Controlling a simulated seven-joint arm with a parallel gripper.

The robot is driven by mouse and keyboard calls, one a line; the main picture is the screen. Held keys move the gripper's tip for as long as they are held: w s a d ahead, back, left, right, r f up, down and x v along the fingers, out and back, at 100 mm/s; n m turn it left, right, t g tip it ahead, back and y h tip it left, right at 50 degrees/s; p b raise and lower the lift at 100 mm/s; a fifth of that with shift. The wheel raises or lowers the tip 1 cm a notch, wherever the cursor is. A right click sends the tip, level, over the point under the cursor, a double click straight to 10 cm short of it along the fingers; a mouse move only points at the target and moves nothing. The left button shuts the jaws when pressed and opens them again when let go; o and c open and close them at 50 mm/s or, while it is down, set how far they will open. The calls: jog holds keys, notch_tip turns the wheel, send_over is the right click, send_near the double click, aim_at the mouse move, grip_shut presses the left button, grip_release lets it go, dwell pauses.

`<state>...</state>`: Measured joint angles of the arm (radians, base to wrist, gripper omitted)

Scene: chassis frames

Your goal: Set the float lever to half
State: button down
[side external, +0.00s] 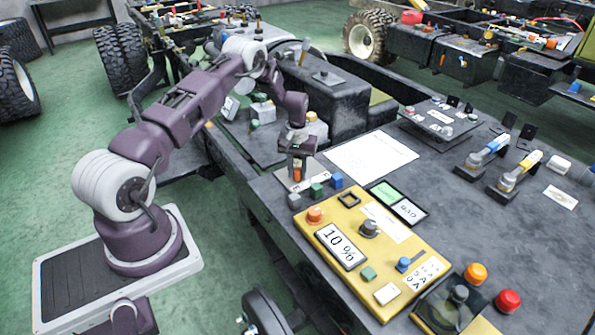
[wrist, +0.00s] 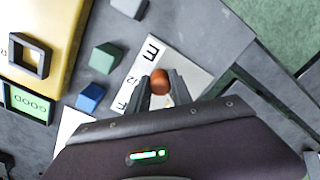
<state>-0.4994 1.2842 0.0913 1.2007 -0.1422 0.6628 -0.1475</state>
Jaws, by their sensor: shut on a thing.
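The float lever shows as an orange-brown round knob (wrist: 160,81) in the wrist view. It stands over a white label plate (wrist: 190,70) with marks that look like "E", "1/2" and "F". My gripper (wrist: 159,88) is shut on this knob, with one finger on each side. In the wrist view the knob appears near the "1/2" mark, but the lever's base is hidden, so its exact setting cannot be told. In the side view my gripper (side external: 297,172) is low over the plate (side external: 296,184), with the orange knob between its fingers.
Close by are a green cube (wrist: 103,58), a blue cube (wrist: 91,97) and a grey block (wrist: 128,7). A yellow panel (side external: 385,255) with knobs and a "10 %" display lies in front. A white sheet (side external: 370,157) lies flat to the right. Blue and yellow levers stand further right.

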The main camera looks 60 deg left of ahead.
jog(key=shift+w, duration=0.1)
dwell(0.3)
jog(key=w+n, duration=0.1)
jog(key=n, duration=0.1)
jog(key=w+d+n, duration=0.1)
jog(key=shift+n, duration=0.4)
jog(key=shift+w+n, duration=0.6)
jog(key=shift+n, duration=0.5)
jog(key=c, duration=1.1)
grip_release()
jog(key=shift+c, duration=0.2)
